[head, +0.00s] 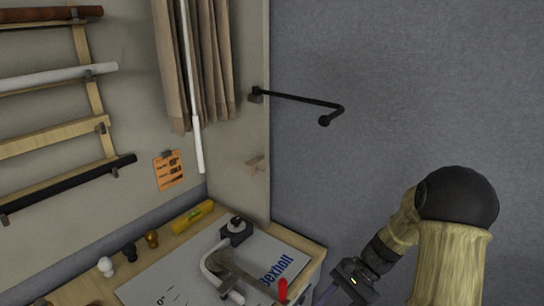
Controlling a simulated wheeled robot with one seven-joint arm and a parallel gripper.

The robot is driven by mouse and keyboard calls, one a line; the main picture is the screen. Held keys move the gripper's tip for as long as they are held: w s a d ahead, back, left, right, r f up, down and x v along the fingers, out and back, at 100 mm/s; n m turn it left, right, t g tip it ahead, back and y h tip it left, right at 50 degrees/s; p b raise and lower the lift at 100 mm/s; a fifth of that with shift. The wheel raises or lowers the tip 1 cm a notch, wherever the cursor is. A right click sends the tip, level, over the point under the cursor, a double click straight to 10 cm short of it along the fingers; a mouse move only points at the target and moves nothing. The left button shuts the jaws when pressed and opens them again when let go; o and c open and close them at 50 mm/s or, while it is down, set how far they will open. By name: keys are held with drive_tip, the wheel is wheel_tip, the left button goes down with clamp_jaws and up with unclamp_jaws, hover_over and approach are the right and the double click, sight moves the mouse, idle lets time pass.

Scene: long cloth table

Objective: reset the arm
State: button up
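My arm comes in at the lower right of the head view, with a pale wood-coloured link and a black rounded joint. My gripper (352,282) is the dark part at its lower left end, close to the bottom edge of the picture. It is just right of the table's corner. Its fingers are not clearly visible, so I cannot tell if it is open or shut or holds anything.
The table (296,240) carries a white printed sheet (262,248), a grey-white curved handle (208,262), a black block (236,230), a yellow level (193,216), several small knobs (106,266) and something red (282,289). A black rod (300,99) juts from the panel. Space before the grey wall looks clear.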

drive_tip(key=s+r+n+t+h+p, duration=0.1)
drive_tip(key=s+r+n+t+h, duration=0.5)
drive_tip(key=n, duration=0.4)
drive_tip(key=shift+s+d+r+n+t+h+p, duration=0.3)
drive_tip(key=shift+s+r+h+p, duration=0.1)
drive_tip(key=shift+r+h, duration=0.6)
drive_tip(key=shift+f, duration=0.1)
